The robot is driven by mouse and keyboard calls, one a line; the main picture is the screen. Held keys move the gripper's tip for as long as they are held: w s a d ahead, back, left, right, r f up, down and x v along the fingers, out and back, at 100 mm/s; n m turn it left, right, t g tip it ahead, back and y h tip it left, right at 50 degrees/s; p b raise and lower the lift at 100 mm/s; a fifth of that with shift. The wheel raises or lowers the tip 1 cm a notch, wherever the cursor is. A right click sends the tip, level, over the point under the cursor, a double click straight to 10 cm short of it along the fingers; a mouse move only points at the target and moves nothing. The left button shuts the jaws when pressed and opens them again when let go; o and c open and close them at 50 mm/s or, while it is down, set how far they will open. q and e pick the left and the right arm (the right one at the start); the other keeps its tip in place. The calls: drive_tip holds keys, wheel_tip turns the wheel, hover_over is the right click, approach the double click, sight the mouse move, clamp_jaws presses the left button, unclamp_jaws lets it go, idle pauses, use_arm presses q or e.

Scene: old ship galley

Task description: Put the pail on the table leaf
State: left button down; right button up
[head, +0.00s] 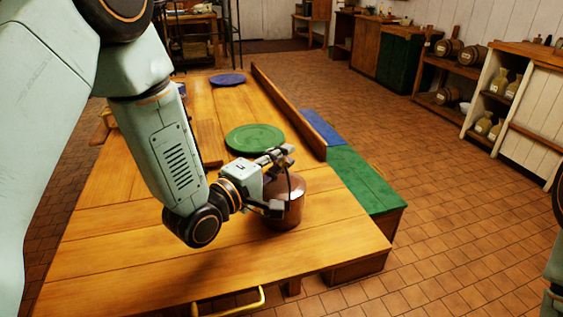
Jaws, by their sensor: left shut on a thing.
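The pail (289,207) is a round, shiny brown-copper vessel over the near right part of the wooden table (130,240). My left gripper (281,180) reaches in from the left and is shut on the pail at its top. The gripper fingers hide part of the pail's top and left side. The pail looks upright, with its base at or very close to the table top; I cannot tell whether it touches. My right gripper is out of view; only parts of my right arm show at the right edge.
A green plate (254,138) lies just behind the pail, and a blue plate (227,79) lies farther back. A raised wooden board (288,108) runs along the table's right side. A green-topped bench (362,180) stands beside it. The near table top is clear.

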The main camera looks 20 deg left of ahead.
use_arm(q)
drive_tip(key=shift+a+r, duration=0.15)
drive_tip(key=shift+r, duration=0.05)
drive_tip(key=shift+s+f, duration=0.1)
drive_tip(key=c, duration=1.3)
unclamp_jaws()
drive_tip(key=shift+f, duration=0.2)
drive_tip(key=shift+r, duration=0.1)
drive_tip(key=shift+r, duration=0.15)
drive_tip(key=shift+p+v, duration=1.5)
drive_tip(key=shift+v, duration=4.4)
